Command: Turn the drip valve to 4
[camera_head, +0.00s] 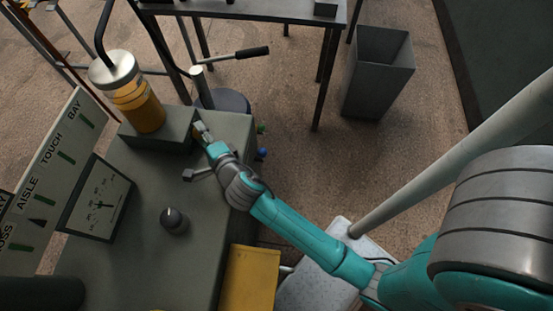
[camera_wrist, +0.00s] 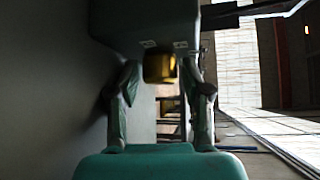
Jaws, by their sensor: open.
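A jar of amber liquid with a metal lid (camera_head: 138,98) stands on a grey-green box (camera_head: 165,136) at the back of the bench. In the wrist view a short brass knob (camera_wrist: 160,67), which looks like the drip valve, sticks out of the dark box (camera_wrist: 145,25). My gripper (camera_head: 203,132) is at the box's right end. In the wrist view its open fingers (camera_wrist: 162,85) stand on either side of the brass knob, with gaps visible. No numbers on the knob can be read. In the head view the gripper mostly hides it.
The bench (camera_head: 125,165) carries a dial gauge (camera_head: 98,205), a round black knob (camera_head: 175,219) and a small handle (camera_head: 195,174) beside my wrist. A lettered panel (camera_head: 45,175) stands at left. A black-gripped lever (camera_head: 250,52) is behind. A grey bin (camera_head: 378,75) stands on the floor.

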